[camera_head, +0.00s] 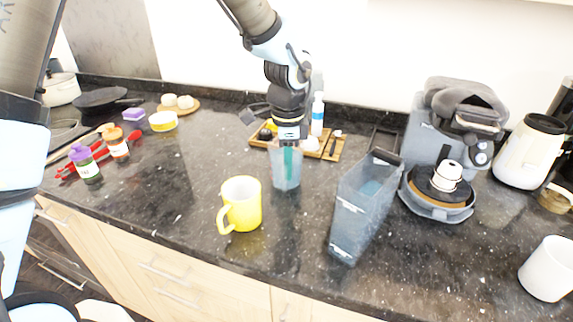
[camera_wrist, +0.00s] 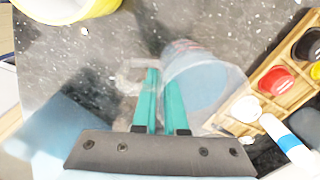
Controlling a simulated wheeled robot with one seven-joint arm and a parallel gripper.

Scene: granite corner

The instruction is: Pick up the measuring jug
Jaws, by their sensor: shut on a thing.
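The measuring jug (camera_head: 285,172) is a small clear, bluish vessel near the middle of the counter, upright as far as I can see. My gripper (camera_head: 288,158) comes down on it from above, its teal fingers in front of the jug. In the wrist view my gripper (camera_wrist: 153,85) has its two fingers close together at the side of the jug (camera_wrist: 205,88), where its clear handle appears to be. They are shut on the jug. The exact contact is blurred by the clear material. I cannot tell whether the jug's base touches the counter.
A yellow mug (camera_head: 243,205) stands in front and left of the jug, and a tall grey-blue container (camera_head: 360,212) to its right. A wooden tray (camera_head: 333,147) with small items and a white bottle (camera_head: 317,115) lies behind. A coffee machine (camera_head: 420,130) stands farther right.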

